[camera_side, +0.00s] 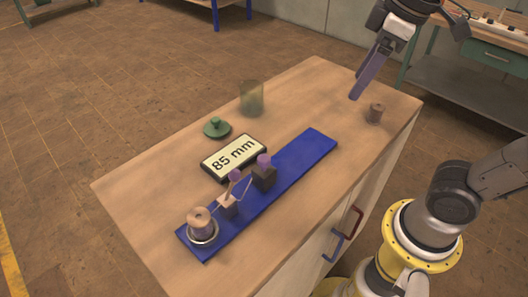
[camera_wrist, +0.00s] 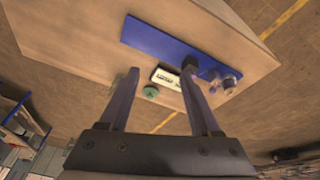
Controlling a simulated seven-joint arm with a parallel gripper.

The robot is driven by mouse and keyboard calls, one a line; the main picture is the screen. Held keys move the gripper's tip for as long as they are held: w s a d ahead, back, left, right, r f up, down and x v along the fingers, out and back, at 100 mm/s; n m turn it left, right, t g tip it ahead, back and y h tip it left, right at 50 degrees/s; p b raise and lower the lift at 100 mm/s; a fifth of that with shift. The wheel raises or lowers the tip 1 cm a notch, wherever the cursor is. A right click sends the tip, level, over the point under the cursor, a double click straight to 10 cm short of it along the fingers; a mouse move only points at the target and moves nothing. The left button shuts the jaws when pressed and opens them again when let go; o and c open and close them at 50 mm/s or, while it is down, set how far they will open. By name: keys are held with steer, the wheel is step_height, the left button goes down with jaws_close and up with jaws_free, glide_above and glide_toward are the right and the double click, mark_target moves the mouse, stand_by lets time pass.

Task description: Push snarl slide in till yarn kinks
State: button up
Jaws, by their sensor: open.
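A blue board (camera_side: 305,155) lies on the table, with a spool (camera_side: 201,222) standing at its near left end. Beside the spool is a small pale block (camera_side: 228,207) with a purple knob. Farther along is a dark block (camera_side: 264,178) with a purple top; it also shows in the wrist view (camera_wrist: 190,63). Thin purple yarn (camera_side: 244,188) spans between the blocks, too small to judge for a kink. Which block is the snarl slide is unclear. My gripper (camera_side: 357,92) is open and empty above the table's far right, apart from the board; its fingers show in the wrist view (camera_wrist: 160,72).
The table's left side is clear.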

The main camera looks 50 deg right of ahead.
steer(key=w+a+r+n+g, duration=0.1)
steer(key=w+a+n+g, duration=0.15)
steer(key=w+a, duration=0.45)
steer(key=n, duration=0.2)
glide_toward(264, 158)
steer(key=shift+g, duration=0.45)
steer(key=f, duration=0.8)
steer(key=shift+w+a+f, duration=0.2)
steer(key=shift+w+f, duration=0.15)
steer(key=shift+w, duration=0.05)
jaws_close()
